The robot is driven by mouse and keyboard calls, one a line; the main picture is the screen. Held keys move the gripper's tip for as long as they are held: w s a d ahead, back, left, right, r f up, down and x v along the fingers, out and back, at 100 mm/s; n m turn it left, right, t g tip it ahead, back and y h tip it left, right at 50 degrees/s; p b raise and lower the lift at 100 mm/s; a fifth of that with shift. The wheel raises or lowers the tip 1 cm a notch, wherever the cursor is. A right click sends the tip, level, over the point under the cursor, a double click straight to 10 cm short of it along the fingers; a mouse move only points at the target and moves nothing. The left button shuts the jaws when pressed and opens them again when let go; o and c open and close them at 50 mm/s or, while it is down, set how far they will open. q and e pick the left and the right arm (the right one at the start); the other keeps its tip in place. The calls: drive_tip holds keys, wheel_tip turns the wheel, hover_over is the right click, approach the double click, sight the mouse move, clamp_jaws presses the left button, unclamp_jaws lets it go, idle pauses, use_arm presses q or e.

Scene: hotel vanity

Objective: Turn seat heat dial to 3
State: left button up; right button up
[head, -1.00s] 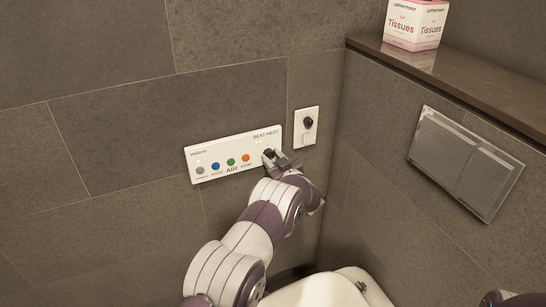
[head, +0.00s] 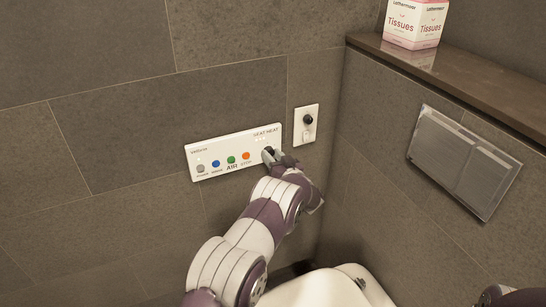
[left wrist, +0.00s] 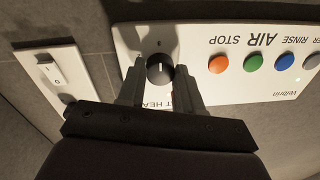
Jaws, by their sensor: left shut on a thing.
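The white bidet control panel (head: 222,147) is on the tiled wall, with several coloured buttons and the words SEAT HEAT at its right end. The black seat heat dial (left wrist: 160,70) shows in the left wrist view with a light pointer line; its number marks are too small or hidden to read. My left gripper (left wrist: 160,84) has its two fingers on either side of the dial and is shut on it. In the head view my left gripper (head: 270,157) covers most of the dial. A small part of my right arm shows at the lower right corner; its gripper is out of view.
A wall plate (head: 306,124) with a black round part and a switch sits right of the panel. A tissue box (head: 415,24) stands on the ledge (head: 470,88). A flush plate (head: 464,162) is on the right wall. The white toilet (head: 325,289) is below.

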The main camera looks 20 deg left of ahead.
use_arm(q)
drive_tip(key=o, duration=1)
drive_tip(key=shift+o, duration=0.2)
drive_tip(key=v, duration=1.2)
drive_tip(key=shift+s+d, duration=0.25)
drive_tip(key=shift+s, duration=0.1)
